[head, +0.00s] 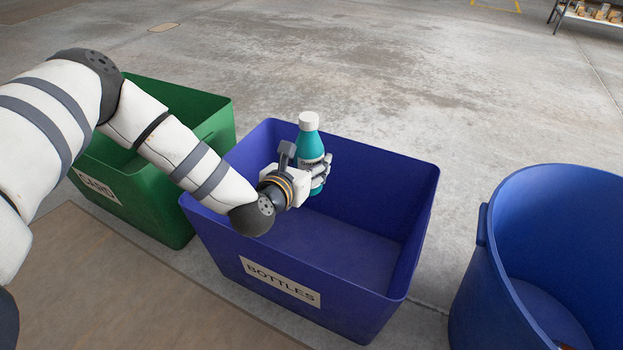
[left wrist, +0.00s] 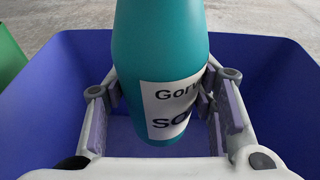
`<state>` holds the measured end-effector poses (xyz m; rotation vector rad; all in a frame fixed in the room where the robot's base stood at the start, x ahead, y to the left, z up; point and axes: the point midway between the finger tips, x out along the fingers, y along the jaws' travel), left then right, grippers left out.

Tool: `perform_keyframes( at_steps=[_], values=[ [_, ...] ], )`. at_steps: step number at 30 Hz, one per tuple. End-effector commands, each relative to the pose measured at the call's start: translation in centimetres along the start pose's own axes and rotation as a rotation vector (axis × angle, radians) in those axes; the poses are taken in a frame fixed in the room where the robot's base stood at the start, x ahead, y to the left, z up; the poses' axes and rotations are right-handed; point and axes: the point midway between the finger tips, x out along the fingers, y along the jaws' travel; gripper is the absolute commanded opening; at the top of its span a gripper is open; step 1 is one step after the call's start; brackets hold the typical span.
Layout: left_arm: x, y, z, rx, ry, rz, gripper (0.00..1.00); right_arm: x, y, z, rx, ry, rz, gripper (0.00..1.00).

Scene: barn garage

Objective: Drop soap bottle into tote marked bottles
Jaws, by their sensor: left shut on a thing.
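The soap bottle (head: 311,148) is teal with a white cap and a white label, and it stands upright in my left gripper (head: 318,174). The gripper is shut around it, over the blue tote (head: 428,215) marked "BOTTLES". In the left wrist view the soap bottle (left wrist: 160,55) is between both fingers of my left gripper (left wrist: 160,105), with the blue walls of the tote (left wrist: 60,85) around it. The part of the tote's floor that shows in the head view is bare. My right gripper is not in view.
A green tote (head: 150,205) with a partly covered label stands to the left, behind my left arm. A round blue bin (head: 490,275) stands to the right. Concrete floor (head: 400,80) lies clear behind the totes. A shelf (head: 595,15) with items is far back right.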

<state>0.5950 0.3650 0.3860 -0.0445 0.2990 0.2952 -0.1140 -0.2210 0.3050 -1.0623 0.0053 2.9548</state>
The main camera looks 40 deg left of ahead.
Motion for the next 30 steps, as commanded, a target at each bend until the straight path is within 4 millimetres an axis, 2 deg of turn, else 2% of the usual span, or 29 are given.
perform_keyframes(
  at_steps=[6, 7, 9, 10, 20, 23, 30],
  values=[
    [0.0, 0.0, 0.1, -0.001, -0.003, 0.0, 0.26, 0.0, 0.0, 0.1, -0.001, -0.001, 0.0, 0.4],
    [0.0, 0.0, 0.1, -0.001, -0.003, 0.0, 0.55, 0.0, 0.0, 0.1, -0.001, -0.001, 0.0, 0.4],
    [0.0, 0.0, 0.1, -0.001, -0.002, 0.0, 0.71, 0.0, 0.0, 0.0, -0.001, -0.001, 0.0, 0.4],
    [0.0, 0.0, 0.1, -0.001, -0.002, 0.0, 0.74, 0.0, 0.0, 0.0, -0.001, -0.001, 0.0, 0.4],
    [-0.3, 0.0, 0.0, -0.001, -0.001, 0.0, 0.74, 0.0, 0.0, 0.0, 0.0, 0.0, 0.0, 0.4],
    [-2.0, 0.0, -0.1, -0.003, 0.002, 0.0, 0.74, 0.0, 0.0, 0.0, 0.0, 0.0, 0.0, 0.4],
    [-8.5, 0.0, -0.1, -0.003, 0.003, -0.001, 0.74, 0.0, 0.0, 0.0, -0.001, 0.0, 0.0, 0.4]
  ],
)
